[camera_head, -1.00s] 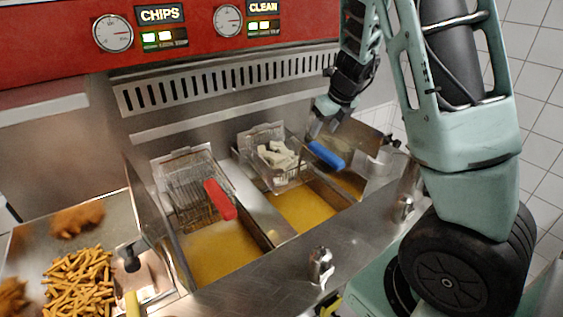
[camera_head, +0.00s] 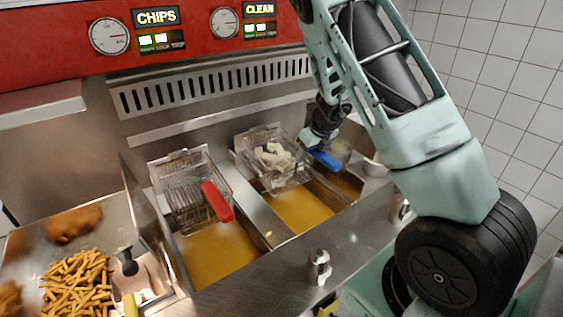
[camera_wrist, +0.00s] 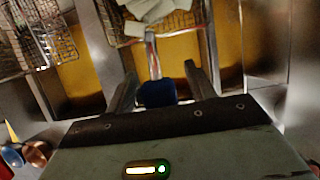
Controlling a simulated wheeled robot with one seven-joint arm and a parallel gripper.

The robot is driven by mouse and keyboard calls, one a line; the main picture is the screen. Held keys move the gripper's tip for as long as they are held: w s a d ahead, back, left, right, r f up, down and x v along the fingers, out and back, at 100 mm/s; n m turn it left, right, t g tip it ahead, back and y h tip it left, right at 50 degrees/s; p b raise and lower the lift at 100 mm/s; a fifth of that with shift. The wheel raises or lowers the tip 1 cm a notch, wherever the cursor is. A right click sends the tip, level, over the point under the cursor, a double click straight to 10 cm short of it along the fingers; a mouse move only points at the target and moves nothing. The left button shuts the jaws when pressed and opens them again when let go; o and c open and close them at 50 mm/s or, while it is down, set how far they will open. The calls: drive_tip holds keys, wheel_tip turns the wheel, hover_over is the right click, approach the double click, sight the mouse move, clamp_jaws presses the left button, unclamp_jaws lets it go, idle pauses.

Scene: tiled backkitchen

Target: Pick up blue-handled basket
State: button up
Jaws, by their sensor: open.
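The blue-handled basket (camera_head: 262,150) is a wire fryer basket holding pale pieces. It hangs at the back of the middle oil vat, and its blue handle (camera_head: 325,160) points to the right. In the wrist view the blue handle (camera_wrist: 157,93) lies between the two fingers of my open gripper (camera_wrist: 160,82), with a small gap visible on each side. The metal stem of the handle runs up from it to the basket (camera_wrist: 150,20). In the head view my gripper is at the handle, its fingers mostly hidden by the arm.
A red-handled basket (camera_head: 190,185) hangs just left over another oil vat (camera_head: 215,252). A metal tray (camera_head: 115,222) with chips (camera_head: 78,283) and fried pieces is at the left. A steel tap-like knob (camera_head: 318,266) stands on the front ledge. The red control panel (camera_head: 185,30) is behind.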

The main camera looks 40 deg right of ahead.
clamp_jaws()
idle(0.3)
